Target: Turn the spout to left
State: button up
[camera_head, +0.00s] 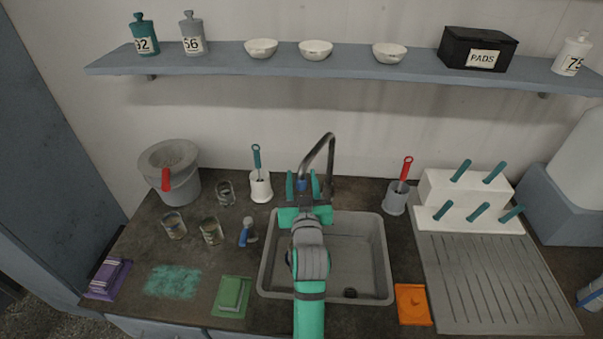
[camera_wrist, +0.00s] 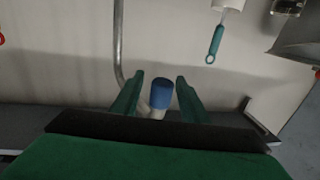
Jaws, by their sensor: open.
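The spout's grey tube (camera_wrist: 118,45) rises to the left of the fingers there.
A brush in a white holder (camera_head: 261,188) stands left of the faucet, a red-handled one in a grey holder (camera_head: 395,201) to its right. Jars (camera_head: 211,231) and a bucket (camera_head: 184,188) are farther left. A shelf (camera_head: 230,62) runs above.

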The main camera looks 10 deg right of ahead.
jog(key=s, duration=0.5)
jog(key=s+a, duration=0.1)
jog(key=s, duration=0.1)
jog(key=shift+s, duration=0.4)
